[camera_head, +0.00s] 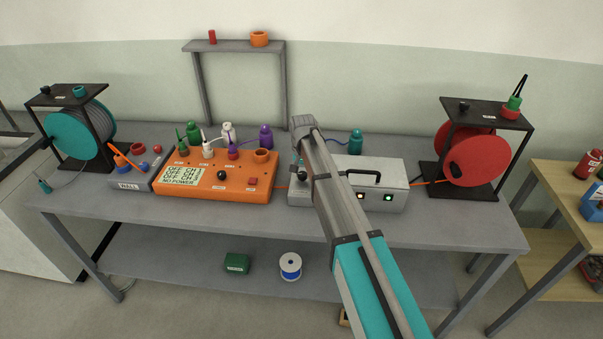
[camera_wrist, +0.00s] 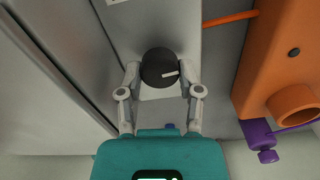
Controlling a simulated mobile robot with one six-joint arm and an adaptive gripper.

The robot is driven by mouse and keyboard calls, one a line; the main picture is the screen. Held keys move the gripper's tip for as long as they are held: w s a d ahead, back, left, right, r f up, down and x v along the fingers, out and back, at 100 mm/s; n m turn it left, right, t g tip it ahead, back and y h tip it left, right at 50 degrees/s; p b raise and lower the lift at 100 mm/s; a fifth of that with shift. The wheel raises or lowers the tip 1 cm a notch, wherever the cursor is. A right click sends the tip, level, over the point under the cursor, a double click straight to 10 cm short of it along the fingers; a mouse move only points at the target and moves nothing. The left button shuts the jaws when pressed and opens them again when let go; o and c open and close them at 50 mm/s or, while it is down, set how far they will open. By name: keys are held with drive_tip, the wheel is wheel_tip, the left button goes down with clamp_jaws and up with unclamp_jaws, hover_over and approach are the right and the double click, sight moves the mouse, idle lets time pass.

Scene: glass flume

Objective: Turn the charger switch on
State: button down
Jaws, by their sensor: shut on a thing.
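The charger looks to be the light grey box (camera_head: 395,172) with a black handle, right of the middle of the table. Its front has an orange light and a green light. In the wrist view a round black knob (camera_wrist: 152,62) with a white pointer mark sits on the grey box (camera_wrist: 145,25). The mark points to the right in that view. My gripper (camera_wrist: 160,74) is shut on the knob, one finger on each side. In the head view my arm hides part of the box, and the knob is mostly hidden by my gripper (camera_head: 299,172).
An orange control box (camera_head: 215,185) stands left of the charger; its display ends in "NO POWER". An orange cable (camera_wrist: 230,18) runs between them. Teal (camera_head: 65,135) and red (camera_head: 478,160) reels stand at the sides. Bottles stand behind. The front table strip is clear.

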drive_tip(key=shift+m, duration=0.7)
drive_tip(key=shift+c, duration=1.3)
unclamp_jaws()
drive_tip(key=shift+s, duration=0.15)
